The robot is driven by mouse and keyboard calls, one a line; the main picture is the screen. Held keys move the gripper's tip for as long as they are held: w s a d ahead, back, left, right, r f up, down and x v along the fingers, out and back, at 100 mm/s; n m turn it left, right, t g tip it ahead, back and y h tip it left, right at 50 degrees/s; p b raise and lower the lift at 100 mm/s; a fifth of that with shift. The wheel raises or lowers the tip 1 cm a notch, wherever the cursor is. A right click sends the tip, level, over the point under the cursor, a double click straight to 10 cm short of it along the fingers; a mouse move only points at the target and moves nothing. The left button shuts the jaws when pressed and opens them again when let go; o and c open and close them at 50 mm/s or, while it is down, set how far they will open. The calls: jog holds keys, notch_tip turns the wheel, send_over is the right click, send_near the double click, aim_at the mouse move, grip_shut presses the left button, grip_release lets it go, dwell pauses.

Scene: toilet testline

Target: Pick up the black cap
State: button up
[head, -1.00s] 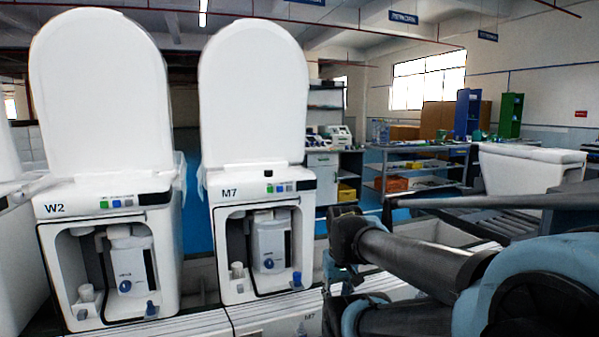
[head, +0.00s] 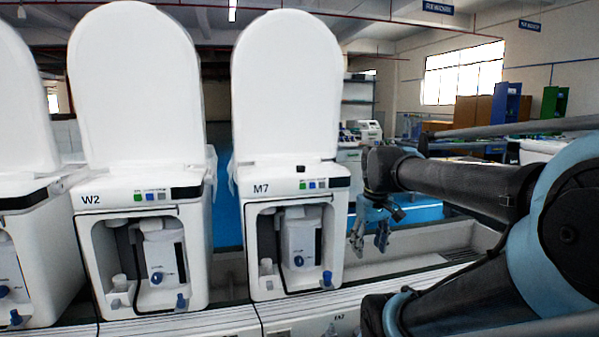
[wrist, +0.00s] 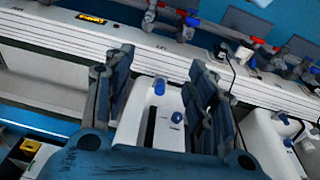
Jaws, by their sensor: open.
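A small black piece (head: 300,168) sits on the top of the white toilet unit marked M7 (head: 262,189), at the foot of its raised lid; it may be the black cap, but it is too small to be sure. My gripper (head: 370,240) hangs pointing down just right of the M7 unit, apart from the black piece. In the wrist view my gripper (wrist: 161,64) has its fingers spread, with nothing held between them. A white unit with blue knobs (wrist: 159,87) shows beyond and between the fingers. I cannot make out the black cap in the wrist view.
Another toilet unit marked W2 (head: 92,199) stands left of M7, with a third at the left edge. All have tall raised lids. A white rail (head: 210,322) runs along the front. Blue floor (head: 425,210) lies behind on the right.

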jog(key=w+a+r+n, duration=0.4)
jog(key=w+r, duration=0.3)
jog(key=r, duration=0.3)
jog(key=w+a+r+n, duration=0.3)
jog(key=w+r, duration=0.4)
jog(key=r, duration=0.3)
notch_tip(320, 180, up, 14)
jog(key=n+g, duration=0.2)
jog(key=n, duration=0.7)
send_over(300, 166)
jog(key=f, duration=1.6)
jog(key=shift+w, duration=0.2)
jog(key=shift+c, duration=0.5)
jog(key=c, duration=0.7)
